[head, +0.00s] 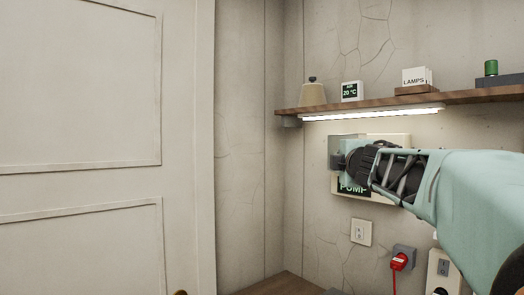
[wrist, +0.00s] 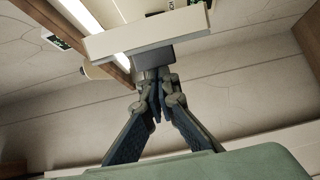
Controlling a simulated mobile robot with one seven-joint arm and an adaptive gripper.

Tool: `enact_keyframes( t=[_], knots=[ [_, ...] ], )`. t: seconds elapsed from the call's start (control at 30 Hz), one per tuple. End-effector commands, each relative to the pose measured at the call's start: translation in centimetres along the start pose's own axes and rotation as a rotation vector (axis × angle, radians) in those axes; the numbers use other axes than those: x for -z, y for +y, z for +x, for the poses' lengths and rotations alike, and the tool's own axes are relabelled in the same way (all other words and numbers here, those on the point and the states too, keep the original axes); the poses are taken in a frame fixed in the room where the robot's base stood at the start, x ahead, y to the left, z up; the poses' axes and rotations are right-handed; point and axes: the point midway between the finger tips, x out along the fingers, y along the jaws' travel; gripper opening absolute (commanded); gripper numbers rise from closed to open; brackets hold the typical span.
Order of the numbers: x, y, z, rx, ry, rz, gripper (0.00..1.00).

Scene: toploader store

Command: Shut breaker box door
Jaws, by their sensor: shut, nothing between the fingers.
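An off-white breaker box (head: 400,138) is on the back wall below the shelf, with a dark "PUMP" label (head: 352,188) at its lower part. A grey panel (head: 346,142), which looks like its door, shows at the box's left; my gripper hides much of the box, so I cannot tell how far the door is open. My gripper (head: 338,160) is shut and empty, in front of the box's left part. In the wrist view the fingertips (wrist: 153,62) overlap the lower edge of a pale box-like piece (wrist: 150,36); contact is unclear.
A wooden shelf (head: 450,97) with a lit strip lamp (head: 370,114) runs above the box. Below are a wall socket (head: 361,232) and a grey socket with a red plug (head: 399,262). A white door (head: 80,190) fills the left.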

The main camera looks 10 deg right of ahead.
Motion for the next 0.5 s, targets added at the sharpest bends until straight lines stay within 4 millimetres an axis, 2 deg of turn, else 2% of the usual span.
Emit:
enact_keyframes(
  t=[0.03,0.27,0.5],
  knots=[
    [-1.1,0.7,-0.1,0.001,0.012,0.002,0.0],
    [-4.7,0.5,0.1,-0.002,0.033,0.002,0.0],
    [-9.8,0.5,1.4,-0.001,0.031,0.002,0.0]
  ],
)
